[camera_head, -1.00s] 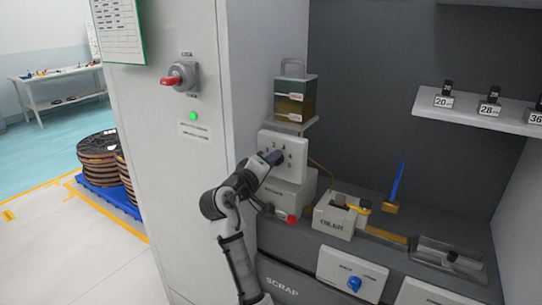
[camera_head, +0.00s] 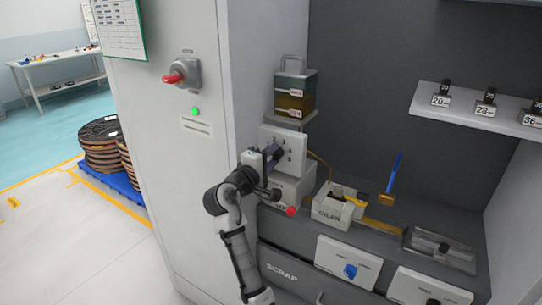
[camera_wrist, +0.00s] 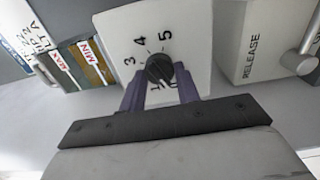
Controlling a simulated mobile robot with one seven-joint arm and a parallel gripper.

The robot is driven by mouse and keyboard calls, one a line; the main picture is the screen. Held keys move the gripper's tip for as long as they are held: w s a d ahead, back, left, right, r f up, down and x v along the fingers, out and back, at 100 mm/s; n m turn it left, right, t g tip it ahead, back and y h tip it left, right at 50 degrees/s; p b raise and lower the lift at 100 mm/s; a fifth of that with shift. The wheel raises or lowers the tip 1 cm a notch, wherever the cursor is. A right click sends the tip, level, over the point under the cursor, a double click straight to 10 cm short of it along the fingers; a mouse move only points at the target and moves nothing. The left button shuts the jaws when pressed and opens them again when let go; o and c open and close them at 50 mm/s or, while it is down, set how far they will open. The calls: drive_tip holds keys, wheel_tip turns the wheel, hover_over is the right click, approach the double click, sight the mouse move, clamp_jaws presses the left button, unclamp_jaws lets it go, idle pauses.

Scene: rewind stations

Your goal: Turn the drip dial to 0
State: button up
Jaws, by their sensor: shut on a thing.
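The drip dial is a black round knob (camera_wrist: 160,68) on a white plate (camera_wrist: 185,22) with the numbers 3, 4 and 5 showing. Digits below the knob are partly hidden by the fingers. I cannot tell clearly which number the knob points at. My gripper (camera_wrist: 161,88) has its two purple fingers on either side of the knob, shut on it. In the head view my gripper (camera_head: 274,156) is at the white dial plate (camera_head: 294,138) and covers the dial.
An oil reservoir (camera_head: 295,95) with a handle stands on a small shelf above the dial. A white box marked RELEASE (camera_wrist: 252,45) is to the right in the wrist view. A labelled white box (camera_head: 328,208) and a blue-handled tool (camera_head: 394,175) are farther right on the bench.

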drive_tip(key=o, duration=1)
drive_tip(key=b+v, duration=0.4)
drive_tip(key=v, duration=1)
